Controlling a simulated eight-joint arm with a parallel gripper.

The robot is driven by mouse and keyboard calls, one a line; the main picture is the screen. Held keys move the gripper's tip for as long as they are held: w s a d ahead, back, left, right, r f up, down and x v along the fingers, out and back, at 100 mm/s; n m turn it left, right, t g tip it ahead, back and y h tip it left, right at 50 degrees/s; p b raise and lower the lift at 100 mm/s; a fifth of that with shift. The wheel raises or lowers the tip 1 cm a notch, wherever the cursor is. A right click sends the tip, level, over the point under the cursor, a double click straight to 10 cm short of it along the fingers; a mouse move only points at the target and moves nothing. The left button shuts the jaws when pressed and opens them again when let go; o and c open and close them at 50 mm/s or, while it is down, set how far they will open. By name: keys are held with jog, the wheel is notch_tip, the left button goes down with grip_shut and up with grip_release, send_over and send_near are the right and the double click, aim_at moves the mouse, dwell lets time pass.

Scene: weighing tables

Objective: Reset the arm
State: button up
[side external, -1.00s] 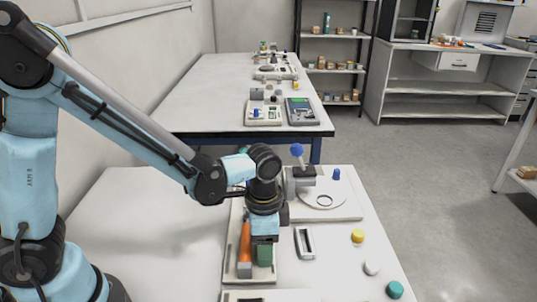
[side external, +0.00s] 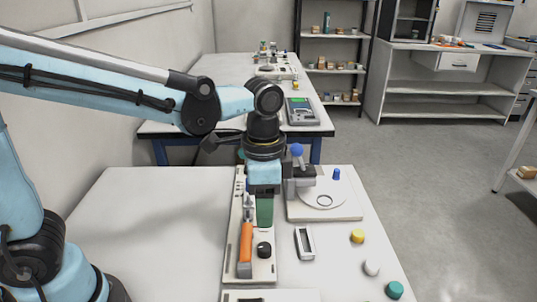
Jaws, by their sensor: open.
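My gripper (side external: 264,208) is above the white table (side external: 160,225), at the end of my light blue arm. Its green finger part points down over the far end of a narrow board. The jaws are open and I see nothing held in them. The narrow board (side external: 262,270) carries an orange-handled tool (side external: 245,248) and a black knob (side external: 264,249). My gripper hides part of the board's far end. Whether the fingertips touch anything there cannot be made out.
A plate fixture (side external: 350,212) with a blue ball lever (side external: 297,150) stands close right of my gripper. A small grey-white device (side external: 304,243) and yellow (side external: 357,236), white (side external: 371,267) and teal (side external: 395,290) round pieces lie at right. The table's left part is clear.

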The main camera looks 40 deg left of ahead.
jog(key=shift+r, duration=0.5)
jog(key=s+a+n+t, duration=0.3)
jog(key=a+n+t, duration=0.4)
jog(key=a, duration=0.4)
jog(key=shift+s+a+n, duration=0.25)
jog(key=shift+s+n, duration=0.15)
jog(key=shift+n, duration=0.5)
jog(key=m+g, duration=0.7)
jog(key=m, duration=0.2)
send_near(265, 246)
notch_tip(265, 246, down, 9)
jog(key=shift+r, duration=0.15)
